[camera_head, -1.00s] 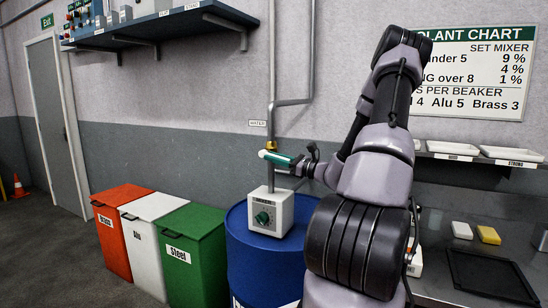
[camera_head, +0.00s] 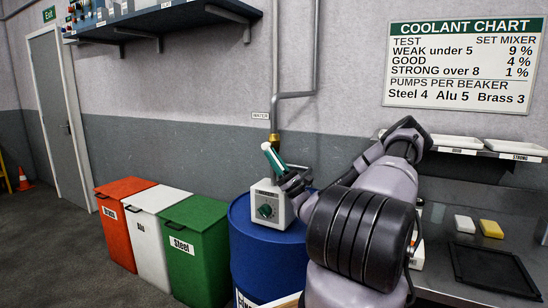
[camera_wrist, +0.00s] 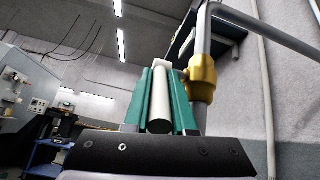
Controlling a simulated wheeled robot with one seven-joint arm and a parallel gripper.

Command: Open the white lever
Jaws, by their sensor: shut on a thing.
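The white lever (camera_wrist: 160,100) lies between the green fingers of my gripper (camera_wrist: 162,92) in the wrist view. My gripper is shut on it. In the head view the lever's white tip (camera_head: 265,146) shows past the end of my gripper (camera_head: 273,158), which points steeply up and slightly left. The brass valve (camera_head: 274,138) on the grey pipe is just behind the fingertips. It also shows right of the fingers in the wrist view (camera_wrist: 201,80).
A white mixer box (camera_head: 271,204) with a green knob stands on a blue drum (camera_head: 262,262) below my gripper. Red (camera_head: 125,187), white (camera_head: 158,200) and green (camera_head: 204,212) bins stand to the left. A grey pipe (camera_head: 276,75) runs up the wall. A shelf (camera_head: 175,22) hangs above.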

